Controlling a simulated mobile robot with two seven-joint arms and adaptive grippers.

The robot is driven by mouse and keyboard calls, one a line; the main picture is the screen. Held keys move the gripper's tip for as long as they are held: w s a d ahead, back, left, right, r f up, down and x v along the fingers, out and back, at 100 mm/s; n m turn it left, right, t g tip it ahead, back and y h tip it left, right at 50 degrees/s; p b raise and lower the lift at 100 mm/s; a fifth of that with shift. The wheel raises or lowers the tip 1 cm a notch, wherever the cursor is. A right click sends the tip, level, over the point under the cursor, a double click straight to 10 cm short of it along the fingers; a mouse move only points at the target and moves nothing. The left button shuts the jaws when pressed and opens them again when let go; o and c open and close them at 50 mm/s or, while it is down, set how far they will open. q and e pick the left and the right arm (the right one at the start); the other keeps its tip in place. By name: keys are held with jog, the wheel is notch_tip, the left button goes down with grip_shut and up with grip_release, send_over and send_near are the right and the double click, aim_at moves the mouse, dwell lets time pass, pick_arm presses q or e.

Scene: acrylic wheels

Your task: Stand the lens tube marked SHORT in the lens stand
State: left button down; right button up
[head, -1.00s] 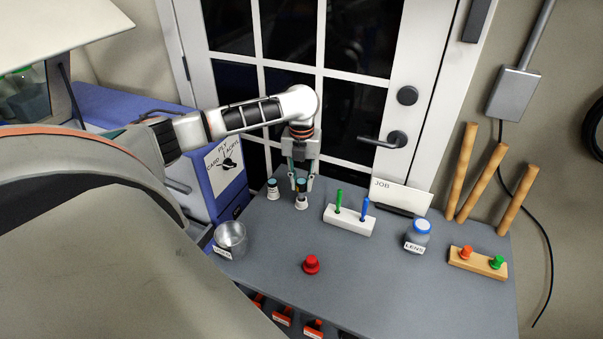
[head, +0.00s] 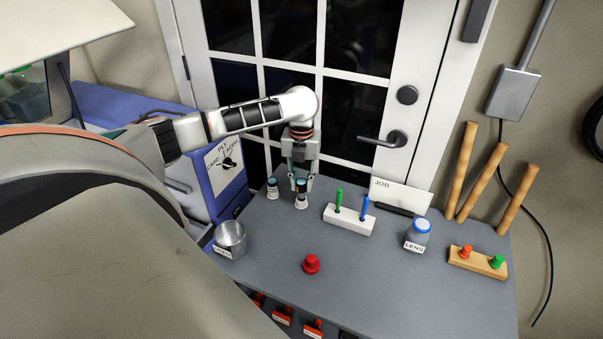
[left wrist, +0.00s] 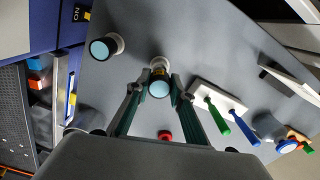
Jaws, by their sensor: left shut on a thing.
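My left gripper (head: 302,186) points down at the back of the grey table and is shut on a dark lens tube (head: 302,190) with a pale blue top and a white lower part. In the left wrist view this tube (left wrist: 159,84) sits between the two fingertips (left wrist: 156,90). A second, similar tube (head: 272,188) stands just to the left, also in the left wrist view (left wrist: 101,48). Neither tube's marking is readable. My right gripper is not in view.
A white block (head: 348,220) with green and blue sticks stands right of the tubes. A metal cup (head: 230,239) and red button (head: 311,264) are nearer. A JOB card (head: 402,195) stands behind.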

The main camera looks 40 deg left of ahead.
pick_arm(q)
jog(key=shift+f, duration=1.8)
dwell(0.4)
dwell(2.0)
jog(key=c, duration=1.7)
grip_release()
notch_tip(320, 180, up, 12)
jog(key=shift+r, duration=0.1)
